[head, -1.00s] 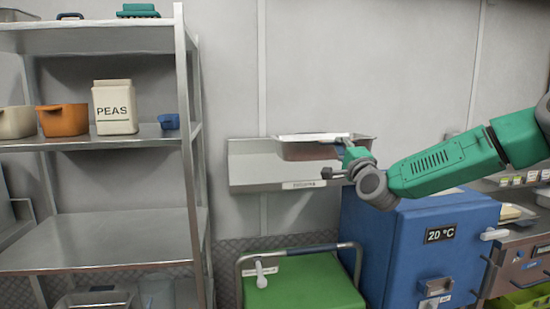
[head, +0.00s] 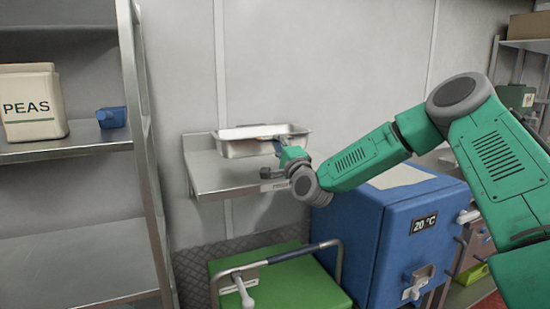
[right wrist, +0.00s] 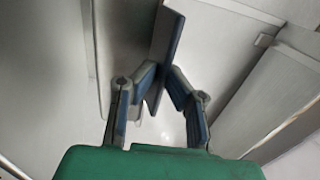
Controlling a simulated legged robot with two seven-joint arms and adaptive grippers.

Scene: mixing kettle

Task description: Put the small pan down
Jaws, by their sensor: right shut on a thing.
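The small pan (head: 245,149) is a shallow, rectangular metal pan. In the head view it is level and upright, over the back and right part of a metal wall shelf (head: 215,180). I cannot tell whether it touches the shelf. My right gripper (head: 280,146) is at the pan's near right side, shut on its edge. In the right wrist view the fingers of my right gripper (right wrist: 158,90) close together against a thin edge among grey metal surfaces; the exact contact is hard to see. My left gripper is not in view.
A blue cabinet (head: 375,235) marked 20 °C stands below right of the shelf. A green-topped cart (head: 290,280) with a handle is below it. The shelf's left part is bare.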

